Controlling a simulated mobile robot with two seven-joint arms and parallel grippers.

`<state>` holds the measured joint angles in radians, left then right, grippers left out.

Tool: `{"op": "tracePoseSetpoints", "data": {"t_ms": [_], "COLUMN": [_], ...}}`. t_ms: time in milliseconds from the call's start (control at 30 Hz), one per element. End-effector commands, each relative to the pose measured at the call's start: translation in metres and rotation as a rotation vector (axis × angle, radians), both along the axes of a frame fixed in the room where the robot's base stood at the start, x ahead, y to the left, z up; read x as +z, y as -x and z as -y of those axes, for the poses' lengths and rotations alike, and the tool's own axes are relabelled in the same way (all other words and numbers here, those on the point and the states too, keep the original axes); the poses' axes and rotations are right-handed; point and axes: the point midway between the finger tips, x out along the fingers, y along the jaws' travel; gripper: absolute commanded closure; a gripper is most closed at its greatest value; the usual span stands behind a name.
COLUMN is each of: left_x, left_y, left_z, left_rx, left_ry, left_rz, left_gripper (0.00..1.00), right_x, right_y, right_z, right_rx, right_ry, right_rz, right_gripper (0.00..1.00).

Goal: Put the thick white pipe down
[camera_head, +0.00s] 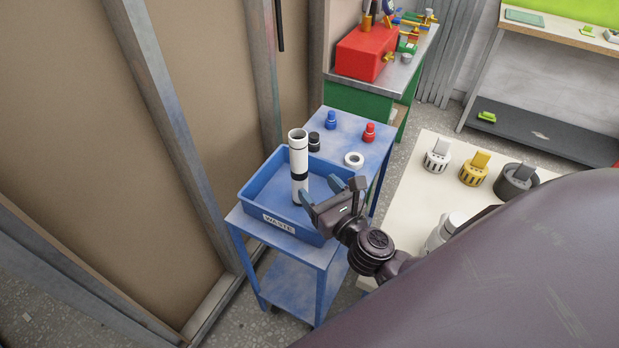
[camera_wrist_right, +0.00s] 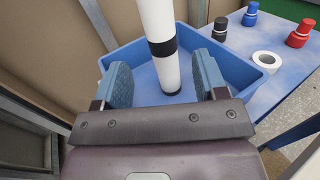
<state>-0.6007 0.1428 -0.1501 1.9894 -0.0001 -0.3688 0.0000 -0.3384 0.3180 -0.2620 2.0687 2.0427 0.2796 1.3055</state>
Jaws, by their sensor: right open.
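The thick white pipe (camera_head: 299,160) with a black band stands upright in the blue bin labelled WASTE (camera_head: 270,216) on the blue cart. In the right wrist view the pipe (camera_wrist_right: 157,25) rises between the two fingers, its lower end on the bin floor (camera_wrist_right: 145,92). My right gripper (camera_head: 322,190) is open, with blue finger pads apart on both sides of the pipe; it also shows in the right wrist view (camera_wrist_right: 162,82). The pads appear clear of the pipe. My left gripper is not in view.
On the cart top (camera_head: 350,128) behind the bin are a black cap (camera_head: 314,142), a blue cap (camera_head: 331,120), a red cap (camera_head: 369,132) and a white tape roll (camera_head: 354,159). A wall panel with metal studs (camera_head: 165,115) stands close on the left. A red toolbox (camera_head: 362,54) sits behind.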

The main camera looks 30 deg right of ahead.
Motion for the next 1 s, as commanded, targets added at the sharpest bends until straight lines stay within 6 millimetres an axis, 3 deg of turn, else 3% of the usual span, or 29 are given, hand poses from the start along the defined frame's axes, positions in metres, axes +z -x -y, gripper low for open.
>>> {"op": "tracePoseSetpoints", "data": {"t_ms": [200,667,1000], "left_x": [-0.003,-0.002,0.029], "left_y": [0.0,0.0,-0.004], "left_z": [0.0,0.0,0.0], "left_rx": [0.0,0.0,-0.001], "left_ry": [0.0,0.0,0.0], "left_rz": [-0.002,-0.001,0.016], "left_gripper": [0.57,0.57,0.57], "right_x": [0.0,0.001,0.026], "right_y": [0.014,0.015,0.015], "right_z": [0.0,0.0,0.0], "right_rx": [-0.001,-0.001,0.0], "right_ry": [-0.001,-0.001,-0.001], "right_rz": [0.0,0.0,0.004], "right_gripper": [0.34,0.34,0.34]}}
